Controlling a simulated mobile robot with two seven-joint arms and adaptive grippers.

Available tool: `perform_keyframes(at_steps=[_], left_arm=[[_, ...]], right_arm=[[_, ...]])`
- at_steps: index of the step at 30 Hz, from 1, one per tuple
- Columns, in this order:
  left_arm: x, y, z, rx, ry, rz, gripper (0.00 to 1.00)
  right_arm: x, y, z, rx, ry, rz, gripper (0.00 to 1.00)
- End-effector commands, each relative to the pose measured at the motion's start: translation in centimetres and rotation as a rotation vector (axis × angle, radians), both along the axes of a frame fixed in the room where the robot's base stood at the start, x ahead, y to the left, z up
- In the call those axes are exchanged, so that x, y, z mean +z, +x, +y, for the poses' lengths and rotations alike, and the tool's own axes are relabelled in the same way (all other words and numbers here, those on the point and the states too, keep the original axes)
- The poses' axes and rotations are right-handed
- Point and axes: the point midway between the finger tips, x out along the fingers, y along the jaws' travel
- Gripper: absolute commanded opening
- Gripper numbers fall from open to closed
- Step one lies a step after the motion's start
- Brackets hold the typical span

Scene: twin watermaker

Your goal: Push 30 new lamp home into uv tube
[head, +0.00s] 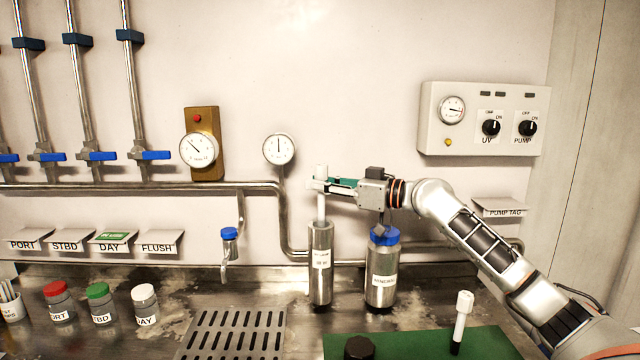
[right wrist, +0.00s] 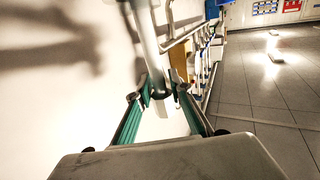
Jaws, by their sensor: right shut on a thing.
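The white new lamp (head: 321,207) stands upright in line with the steel uv tube (head: 320,270), its lower end at or inside the tube's top opening. How deep it sits is hidden. Its white cap shows above my fingers. My right gripper (head: 320,186) comes in from the right and is shut on the lamp near its upper end. In the right wrist view the green-sided fingers (right wrist: 162,93) close around the pale lamp (right wrist: 148,45). My left gripper is not in view.
A steel canister with a blue cap (head: 383,275) stands right of the tube, below my gripper. A second white-capped lamp (head: 463,310) and a black cap (head: 359,348) are on the green mat (head: 425,345). A pipe (head: 283,225) and gauge (head: 279,150) are on the wall behind.

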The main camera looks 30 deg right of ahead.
Motion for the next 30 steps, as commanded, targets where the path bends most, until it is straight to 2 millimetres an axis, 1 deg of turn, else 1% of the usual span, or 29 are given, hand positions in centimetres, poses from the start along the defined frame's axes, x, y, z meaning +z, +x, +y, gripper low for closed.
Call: perform_keyframes(at_steps=[30], left_arm=[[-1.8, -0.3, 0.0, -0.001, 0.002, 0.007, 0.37]], right_arm=[[-2.4, 0.0, 0.0, 0.0, 0.0, 0.0, 0.0]])
